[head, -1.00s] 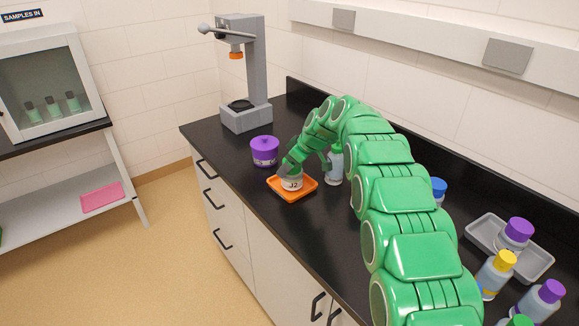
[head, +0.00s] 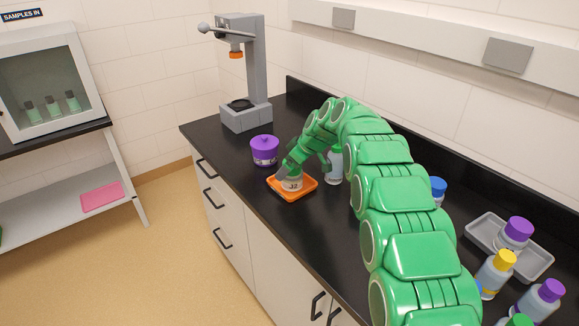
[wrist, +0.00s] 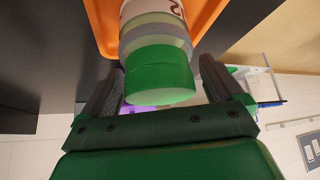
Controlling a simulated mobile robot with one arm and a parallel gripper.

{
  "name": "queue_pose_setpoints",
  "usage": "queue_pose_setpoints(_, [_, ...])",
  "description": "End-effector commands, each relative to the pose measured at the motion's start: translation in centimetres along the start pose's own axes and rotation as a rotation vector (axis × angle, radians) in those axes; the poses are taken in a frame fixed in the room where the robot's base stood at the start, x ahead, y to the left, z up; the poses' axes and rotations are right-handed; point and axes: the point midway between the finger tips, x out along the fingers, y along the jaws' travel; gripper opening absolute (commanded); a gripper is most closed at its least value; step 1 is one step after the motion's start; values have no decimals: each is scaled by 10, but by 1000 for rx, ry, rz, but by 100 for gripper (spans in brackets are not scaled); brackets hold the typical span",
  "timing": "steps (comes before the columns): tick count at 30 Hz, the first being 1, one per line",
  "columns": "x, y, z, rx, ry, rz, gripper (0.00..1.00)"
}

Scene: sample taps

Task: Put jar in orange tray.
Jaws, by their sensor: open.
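The jar (head: 293,185), pale with a "J2" label, stands in the orange tray (head: 311,186) on the black counter in the head view. In the wrist view the jar (wrist: 158,50) shows its green lid, and the orange tray (wrist: 102,22) lies beyond it. My gripper (head: 291,168) is at the jar's top. In the wrist view my gripper (wrist: 160,72) is open, with one finger on each side of the jar and the lid between them. Part of the jar's top is hidden by my gripper in the head view.
A purple-lidded jar (head: 264,151) stands just behind the tray, and a bottle (head: 335,166) stands to its right. A grey press-like stand (head: 248,80) is farther back. A grey tray (head: 479,232) and several capped bottles are at the right.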

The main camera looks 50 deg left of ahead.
Motion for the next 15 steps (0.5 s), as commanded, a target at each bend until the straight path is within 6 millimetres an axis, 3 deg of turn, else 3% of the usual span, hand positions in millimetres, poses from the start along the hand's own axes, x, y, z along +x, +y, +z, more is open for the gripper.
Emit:
queue_pose_setpoints(5, [-16, 0, -1, 0, 1, 1, 94])
queue_pose_setpoints(15, [-77, 1, -1, -1, 1, 5, 94])
